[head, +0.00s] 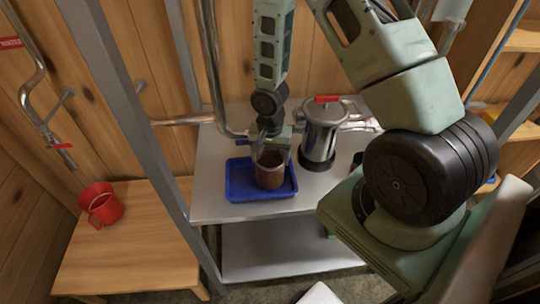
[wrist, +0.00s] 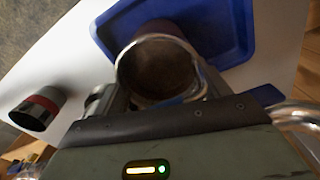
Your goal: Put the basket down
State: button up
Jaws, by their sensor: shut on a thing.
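The basket (head: 270,172) is a brown cylinder with a pale metal rim, upright over the blue tray (head: 238,191) on the grey metal shelf. In the wrist view the basket's round mouth (wrist: 160,70) is dark inside, and the tray (wrist: 232,28) shows behind it. My gripper (head: 268,149) reaches down from above and is shut on the basket near its rim. The basket's base shows within the tray's outline; I cannot tell whether it touches the tray. My gripper covers part of the basket's upper edge.
A steel pot (head: 320,140) with a red lid handle stands right of the tray. A dark cup with a red band (wrist: 38,108) stands on the shelf (head: 208,204). A grey post (head: 150,150) rises at the left.

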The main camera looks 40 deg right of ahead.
jog(key=shift+f, duration=0.1)
jog(key=shift+f, duration=0.15)
jog(key=o, duration=1.4)
notch_tip(320, 180, up, 12)
jog(key=shift+r+b, duration=0.15)
jog(key=shift+b, duration=0.15)
jog(key=s+a+r+n, duration=0.2)
jog(key=a+r+n, duration=0.2)
jog(key=a, duration=0.3)
jog(key=s+a+r+n, duration=0.3)
jog(key=a, duration=0.3)
jog(key=s+a+r+n, duration=0.2)
jog(key=s+a+n, duration=0.1)
jog(key=s, duration=0.1)
jog(key=s+a+r+n, duration=0.1)
jog(key=s+a+n, duration=0.2)
jog(key=s+n, duration=0.1)
jog(key=s+a+r+n, duration=0.2)
jog(key=s+a+n, duration=0.1)
jog(key=s+a, duration=0.1)
jog(key=shift+s+a+r+n+y, duration=0.1)
jog(key=shift+s+r+n+y, duration=0.25)
jog(key=shift+s, duration=0.35)
